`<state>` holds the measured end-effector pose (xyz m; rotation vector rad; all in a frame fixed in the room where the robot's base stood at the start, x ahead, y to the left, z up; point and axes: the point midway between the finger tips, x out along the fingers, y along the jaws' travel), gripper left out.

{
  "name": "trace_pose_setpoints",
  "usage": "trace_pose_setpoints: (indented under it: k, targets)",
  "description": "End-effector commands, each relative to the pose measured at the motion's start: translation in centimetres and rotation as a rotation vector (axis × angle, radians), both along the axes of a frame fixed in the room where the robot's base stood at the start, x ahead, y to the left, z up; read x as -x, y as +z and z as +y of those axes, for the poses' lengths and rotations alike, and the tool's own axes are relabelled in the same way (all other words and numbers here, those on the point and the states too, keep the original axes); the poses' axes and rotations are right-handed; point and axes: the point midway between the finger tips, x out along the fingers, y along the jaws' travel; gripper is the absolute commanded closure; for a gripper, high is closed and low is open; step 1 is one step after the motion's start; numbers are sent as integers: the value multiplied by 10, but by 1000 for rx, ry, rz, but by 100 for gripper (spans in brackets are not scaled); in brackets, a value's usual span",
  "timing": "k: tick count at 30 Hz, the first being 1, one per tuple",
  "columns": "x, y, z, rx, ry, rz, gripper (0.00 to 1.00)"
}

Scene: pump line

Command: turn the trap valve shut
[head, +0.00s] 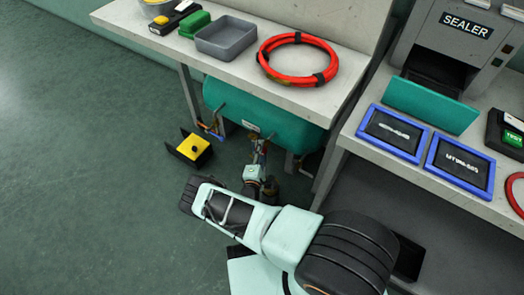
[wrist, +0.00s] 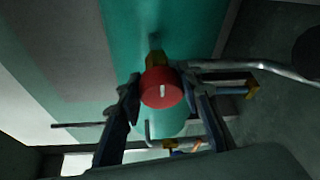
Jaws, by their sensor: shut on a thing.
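A red round valve knob (wrist: 158,91) with a short white mark sits on a brass body in front of the teal tank (wrist: 128,40), in the middle of the wrist view. It appears to be the trap valve; no label on it can be read. My gripper (wrist: 164,98) is shut on this knob, one finger on each side. In the head view my gripper (head: 262,184) is low beside the teal tank (head: 260,118) under the bench, and the knob is hidden there.
A grey pipe (wrist: 255,68) and a yellow-ended lever (wrist: 250,88) lie close to the right finger. A yellow-topped box (head: 194,148) stands on the floor left of my gripper. The bench (head: 232,79) overhangs the tank. Open floor lies left.

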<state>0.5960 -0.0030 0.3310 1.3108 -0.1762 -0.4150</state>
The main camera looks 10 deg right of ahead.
Motion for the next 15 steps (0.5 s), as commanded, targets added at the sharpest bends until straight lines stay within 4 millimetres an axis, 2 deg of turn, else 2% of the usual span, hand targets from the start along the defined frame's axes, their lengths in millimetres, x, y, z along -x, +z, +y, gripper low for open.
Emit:
trace_pose_setpoints:
  k: [15]
  targets:
    - [0, 0, -1, -53, -2, -52, 91]
